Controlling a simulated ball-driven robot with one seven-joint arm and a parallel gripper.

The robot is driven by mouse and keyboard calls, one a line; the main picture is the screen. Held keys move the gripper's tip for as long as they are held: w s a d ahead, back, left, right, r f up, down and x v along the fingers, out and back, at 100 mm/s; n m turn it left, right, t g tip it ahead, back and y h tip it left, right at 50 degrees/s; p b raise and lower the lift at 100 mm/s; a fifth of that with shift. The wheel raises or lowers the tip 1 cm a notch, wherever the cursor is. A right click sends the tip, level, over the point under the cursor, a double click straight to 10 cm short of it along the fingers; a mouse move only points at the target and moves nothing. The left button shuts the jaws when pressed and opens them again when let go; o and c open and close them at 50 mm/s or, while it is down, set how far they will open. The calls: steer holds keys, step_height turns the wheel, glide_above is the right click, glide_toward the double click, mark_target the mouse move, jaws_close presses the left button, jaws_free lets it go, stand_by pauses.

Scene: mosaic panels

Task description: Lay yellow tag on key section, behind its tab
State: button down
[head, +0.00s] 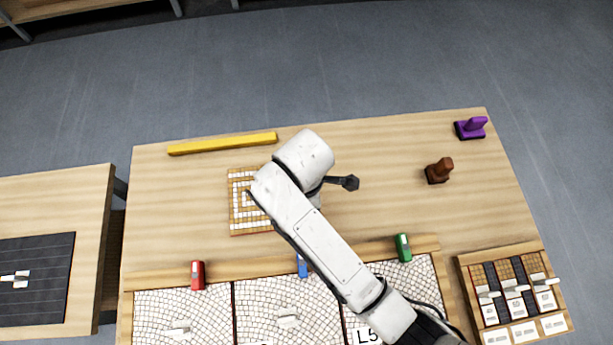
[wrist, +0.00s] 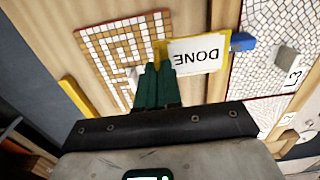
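The yellow tag (wrist: 201,57) is a white card marked DONE with a yellow edge, in the wrist view. My gripper (wrist: 158,66) has its green fingers close together on the tag's yellow end, so it appears shut on it. The key section (wrist: 120,32) is a square mosaic with an orange-brown and white key pattern, left of the tag in that view. It also shows in the head view (head: 238,222), partly covered by my arm. A pale tab (wrist: 133,73) shows on it beside the fingers, partly hidden. My fingers and the tag are hidden in the head view.
A yellow bar (head: 222,144) lies at the table's back. Red (head: 198,275), blue (head: 302,266) and green (head: 403,247) blocks line the rail by the fan-pattern panels. Brown (head: 438,171) and purple (head: 471,128) handled pieces stand at right. A sample tray (head: 465,274) stands front right.

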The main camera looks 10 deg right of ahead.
steer(key=w+f+b, duration=0.1)
steer(key=w+f, duration=0.1)
steer(key=w, duration=0.1)
steer(key=w+f+b, duration=0.1)
steer(key=w+f, duration=0.2)
steer(key=w, duration=0.1)
steer(key=w+f+b, duration=0.1)
steer(key=w+f, duration=0.2)
steer(key=w, duration=0.1)
steer(key=shift+d+f, duration=0.15)
steer(key=shift+f, duration=0.05)
steer(key=shift+w+f+b, duration=0.2)
steer(key=shift+f+b, duration=0.2)
steer(key=shift+f, duration=1.35)
steer(key=shift+f, duration=0.1)
steer(key=c, duration=1.3)
jaws_free()
step_height(320, 180, up, 12)
steer(key=p, duration=0.2)
steer(key=shift+p, duration=0.3)
